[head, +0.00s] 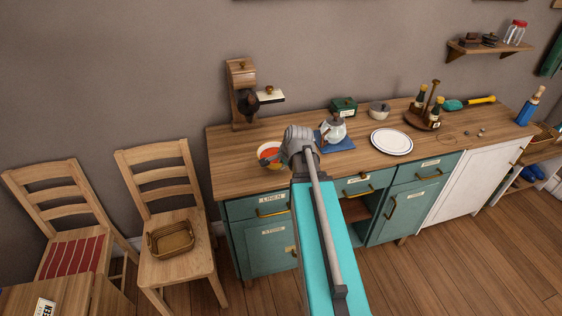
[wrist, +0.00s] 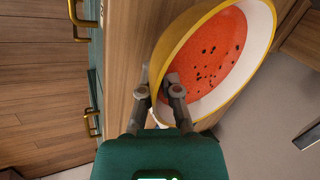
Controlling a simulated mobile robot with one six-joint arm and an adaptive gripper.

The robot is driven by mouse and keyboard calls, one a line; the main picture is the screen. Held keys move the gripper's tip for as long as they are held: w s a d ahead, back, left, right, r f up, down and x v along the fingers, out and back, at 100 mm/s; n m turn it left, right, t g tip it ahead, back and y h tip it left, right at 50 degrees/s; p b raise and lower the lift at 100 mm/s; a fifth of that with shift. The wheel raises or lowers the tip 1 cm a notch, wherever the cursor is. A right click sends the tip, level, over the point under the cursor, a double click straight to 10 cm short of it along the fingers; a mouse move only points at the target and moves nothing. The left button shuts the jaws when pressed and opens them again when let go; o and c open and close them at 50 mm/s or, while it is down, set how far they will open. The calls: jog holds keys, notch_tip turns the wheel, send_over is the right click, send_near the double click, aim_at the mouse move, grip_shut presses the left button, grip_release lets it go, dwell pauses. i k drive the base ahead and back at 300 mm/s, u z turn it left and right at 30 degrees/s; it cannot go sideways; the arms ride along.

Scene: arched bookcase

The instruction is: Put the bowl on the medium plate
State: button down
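The bowl (head: 268,155) has a red, seeded melon inside, a white wall and a yellow rim. It is near the counter's left front, partly hidden by my arm; I cannot tell whether it is raised. In the wrist view the bowl (wrist: 222,55) fills the upper right. My gripper (wrist: 158,80) has one finger outside the rim and one inside, close together with the rim between them. In the head view, my gripper (head: 287,154) is at the bowl's right side. A round white plate (head: 391,142) with a dark ring lies right of the middle, empty; it is the only plate I see.
A teapot (head: 333,128) on a blue mat (head: 345,143) stands between bowl and plate. Behind are a green box (head: 343,106) and a lidded pot (head: 379,110). A bottle caddy (head: 424,121) stands right of the plate, a wooden grinder (head: 243,92) behind the bowl.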

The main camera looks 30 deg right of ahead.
aim_at(392, 140)
jog(key=z, duration=0.05)
jog(key=k, duration=0.5)
jog(key=z, duration=0.75)
jog(key=i, duration=0.65)
jog(key=u, duration=0.1)
